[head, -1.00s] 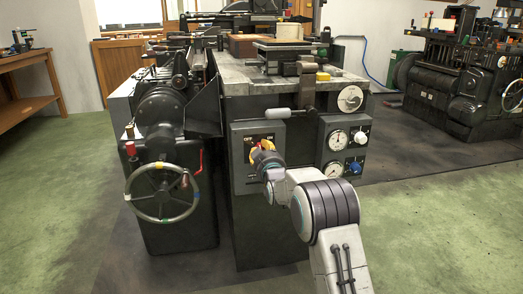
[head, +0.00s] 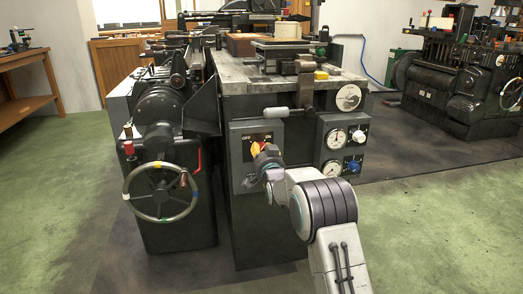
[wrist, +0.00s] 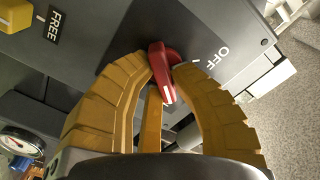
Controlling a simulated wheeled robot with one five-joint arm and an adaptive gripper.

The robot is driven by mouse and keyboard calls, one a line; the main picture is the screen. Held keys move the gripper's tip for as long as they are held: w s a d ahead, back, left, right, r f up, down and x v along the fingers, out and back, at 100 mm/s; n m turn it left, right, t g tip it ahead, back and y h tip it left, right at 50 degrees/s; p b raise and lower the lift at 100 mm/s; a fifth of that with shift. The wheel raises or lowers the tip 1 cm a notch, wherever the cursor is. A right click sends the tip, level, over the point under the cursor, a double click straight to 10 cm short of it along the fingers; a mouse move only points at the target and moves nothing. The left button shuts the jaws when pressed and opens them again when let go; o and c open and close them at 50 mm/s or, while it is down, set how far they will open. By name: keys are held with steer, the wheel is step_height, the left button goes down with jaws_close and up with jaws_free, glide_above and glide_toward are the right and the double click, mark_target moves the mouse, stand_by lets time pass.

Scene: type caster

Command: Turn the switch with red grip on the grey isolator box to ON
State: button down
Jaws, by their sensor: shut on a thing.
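The grey isolator box (head: 241,178) is on the front of the dark machine in the head view, with an OFF label at its upper left. Its red grip (head: 262,147) shows just above my gripper (head: 265,157). In the wrist view the red grip (wrist: 168,75) lies between the two curved yellow fingers of my gripper (wrist: 166,66), which are shut on it. A white line marks the grip's lower end. The OFF label (wrist: 223,57) and its tick stand to the right of the grip.
Gauges (head: 335,139) and a blue knob (head: 353,166) sit right of the box. A grey horizontal handle (head: 276,112) is just above it. A handwheel (head: 161,192) stands at the left. A FREE label (wrist: 54,24) and yellow knob show in the wrist view. Green floor in front is open.

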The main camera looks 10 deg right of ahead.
steer(key=shift+a+r+m, duration=0.1)
steer(key=shift+a+m, duration=0.05)
steer(key=shift+m, duration=0.45)
steer(key=c, duration=1.1)
jaws_free()
steer(key=shift+a, duration=0.1)
steer(key=shift+s, duration=0.1)
steer(key=shift+s, duration=0.15)
steer(key=s, duration=1.1)
steer(key=shift+s, duration=0.25)
